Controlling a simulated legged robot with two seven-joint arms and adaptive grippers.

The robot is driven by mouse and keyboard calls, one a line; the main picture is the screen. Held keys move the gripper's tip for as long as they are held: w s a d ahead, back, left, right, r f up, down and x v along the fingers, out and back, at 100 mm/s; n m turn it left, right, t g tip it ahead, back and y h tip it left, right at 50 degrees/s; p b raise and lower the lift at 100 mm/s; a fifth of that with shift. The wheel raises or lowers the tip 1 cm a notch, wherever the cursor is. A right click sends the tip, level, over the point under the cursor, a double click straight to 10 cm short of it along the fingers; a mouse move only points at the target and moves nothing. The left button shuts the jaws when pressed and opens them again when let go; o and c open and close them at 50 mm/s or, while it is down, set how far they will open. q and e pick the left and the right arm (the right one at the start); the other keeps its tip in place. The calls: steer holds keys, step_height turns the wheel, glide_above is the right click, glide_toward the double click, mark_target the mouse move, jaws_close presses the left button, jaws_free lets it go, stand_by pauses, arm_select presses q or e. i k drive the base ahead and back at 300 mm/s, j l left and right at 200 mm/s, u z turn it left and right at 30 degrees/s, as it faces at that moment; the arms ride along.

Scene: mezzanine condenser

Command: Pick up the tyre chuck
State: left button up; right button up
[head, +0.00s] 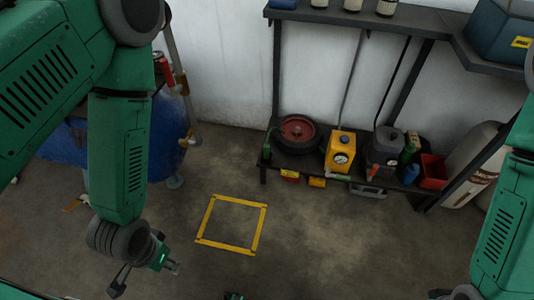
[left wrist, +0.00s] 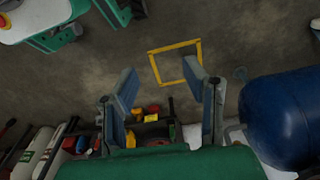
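I cannot pick out the tyre chuck with certainty in either view. A yellow unit with a round gauge (head: 341,151) stands on the low shelf in the head view, with a small green-and-red piece at its foot that is too small to name. My left gripper (head: 146,276) hangs over the floor at the lower left, away from the shelf.
A yellow taped square (head: 231,224) marks bare floor. The low shelf also holds a wheel (head: 298,132), a dark canister (head: 385,150) and a red bin (head: 433,171). A blue tank (head: 167,136) stands behind my left arm.

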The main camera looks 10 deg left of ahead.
mark_target(266, 148)
steer(key=i+j+z, duration=0.15)
steer(key=i, duration=0.4)
steer(key=i+j+z, duration=0.15)
steer(key=i, duration=0.4)
steer(key=i+j+z, duration=0.15)
steer(key=i+j, duration=0.25)
steer(key=i, duration=0.1)
